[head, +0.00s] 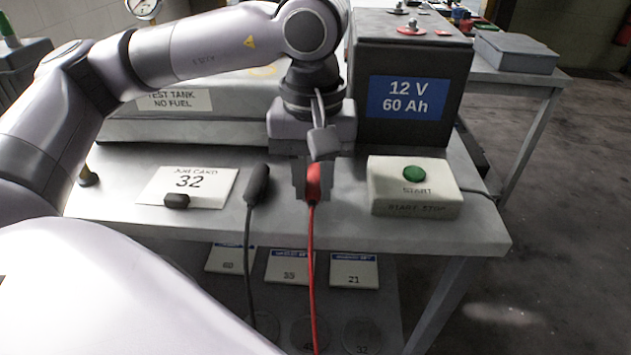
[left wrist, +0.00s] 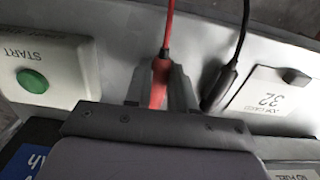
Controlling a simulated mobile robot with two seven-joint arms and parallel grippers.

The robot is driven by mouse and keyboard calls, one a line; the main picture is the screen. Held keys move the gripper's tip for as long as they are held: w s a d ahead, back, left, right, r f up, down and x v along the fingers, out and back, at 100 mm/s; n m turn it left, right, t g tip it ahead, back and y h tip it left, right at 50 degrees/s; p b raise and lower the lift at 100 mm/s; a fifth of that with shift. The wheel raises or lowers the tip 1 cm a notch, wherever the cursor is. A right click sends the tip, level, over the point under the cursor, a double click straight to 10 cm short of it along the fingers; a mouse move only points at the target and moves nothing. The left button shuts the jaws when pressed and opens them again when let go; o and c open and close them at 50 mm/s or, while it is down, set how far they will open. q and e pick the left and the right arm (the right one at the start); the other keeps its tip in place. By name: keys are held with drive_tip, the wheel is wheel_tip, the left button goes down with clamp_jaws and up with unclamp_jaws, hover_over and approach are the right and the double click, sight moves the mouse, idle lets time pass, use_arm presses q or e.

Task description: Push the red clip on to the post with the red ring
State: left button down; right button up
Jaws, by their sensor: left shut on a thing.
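The red clip (head: 313,182) is held between the fingers of my left gripper (head: 312,192), over the bench's front part. Its red cable hangs down over the front edge. In the left wrist view the red clip (left wrist: 160,78) sits between the two fingers of the left gripper (left wrist: 160,95). The post (head: 411,22) with the red ring (head: 410,30) stands on top of the dark battery (head: 365,60), behind and to the right of the gripper, and higher. The clip is apart from the post. My right gripper is not in view.
A black clip (head: 257,185) with a black cable lies just left of the gripper. A start box (head: 415,195) with a green button is to the right. A card (head: 187,185) marked 32 lies left. The test tank (head: 235,120) stands behind.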

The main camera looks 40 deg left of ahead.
sight(313, 186)
use_arm(q)
drive_tip(key=shift+r+p, duration=1.95)
drive_tip(key=shift+r, duration=1.35)
